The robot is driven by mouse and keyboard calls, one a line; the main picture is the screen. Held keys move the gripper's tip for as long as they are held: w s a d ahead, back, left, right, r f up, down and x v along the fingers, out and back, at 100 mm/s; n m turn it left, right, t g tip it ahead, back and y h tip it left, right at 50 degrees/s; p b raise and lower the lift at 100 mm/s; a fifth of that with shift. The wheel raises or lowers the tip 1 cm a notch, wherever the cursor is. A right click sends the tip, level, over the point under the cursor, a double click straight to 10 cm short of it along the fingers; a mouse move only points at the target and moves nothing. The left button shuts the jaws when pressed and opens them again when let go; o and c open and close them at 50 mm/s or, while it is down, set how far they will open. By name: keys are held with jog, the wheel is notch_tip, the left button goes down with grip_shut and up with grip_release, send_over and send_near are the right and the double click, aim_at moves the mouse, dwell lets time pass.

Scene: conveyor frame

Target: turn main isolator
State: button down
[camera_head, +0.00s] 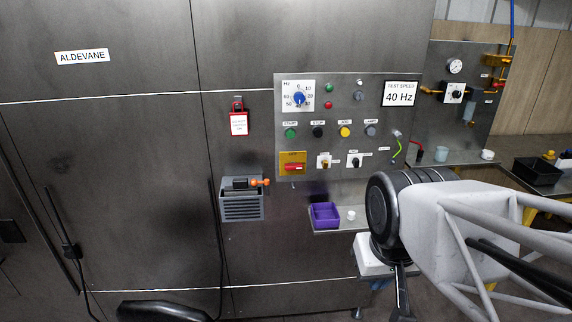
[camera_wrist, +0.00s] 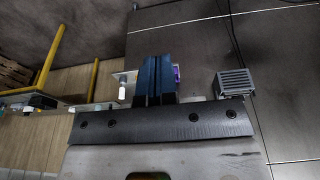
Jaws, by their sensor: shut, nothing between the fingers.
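The main isolator (camera_head: 292,166) is a red handle on a yellow plate at the lower left of the control panel in the head view. Its handle lies about horizontal. The wrist view does not show it. My gripper (camera_wrist: 154,80) shows in the wrist view as two dark blue fingers side by side, shut with nothing held. In the head view my arm is right of and below the panel, well apart from the isolator, and the fingers cannot be made out clearly there.
A purple tray (camera_head: 325,214) and a small white cup (camera_head: 350,216) stand on a shelf below the panel. A grey vented box (camera_head: 241,206) holding an orange-ended tool is left of it. A red lockout tag (camera_head: 239,122) hangs above. Space before the isolator looks clear.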

jog(key=c, duration=1.8)
grip_release()
jog(key=shift+c, duration=0.2)
jog(key=o, duration=0.4)
jog(key=shift+w, duration=0.2)
jog(key=shift+o, duration=1)
jog(key=w+a+f+n+t, duration=0.1)
jog(key=w+a+n+t, duration=0.1)
jog(key=w, duration=1.1)
jog(key=w+a+f+n+t, duration=0.1)
jog(key=w+n+t, duration=0.4)
jog(key=w, duration=0.9)
jog(key=shift+a+f+n+t+y, duration=0.35)
jog(key=shift+f+n+y, duration=0.1)
jog(key=shift+n, duration=0.75)
jog(key=n+t, duration=0.7)
jog(key=n, duration=0.1)
send_near(294, 168)
jog(key=w, duration=0.1)
jog(key=shift+w+a+f+n+t+h, duration=0.2)
jog(key=shift+w+f+n+t+h, duration=0.2)
jog(key=shift+w+n, duration=0.1)
jog(key=shift+w, duration=0.15)
jog(key=shift+w, duration=3.8)
jog(key=c, duration=0.6)
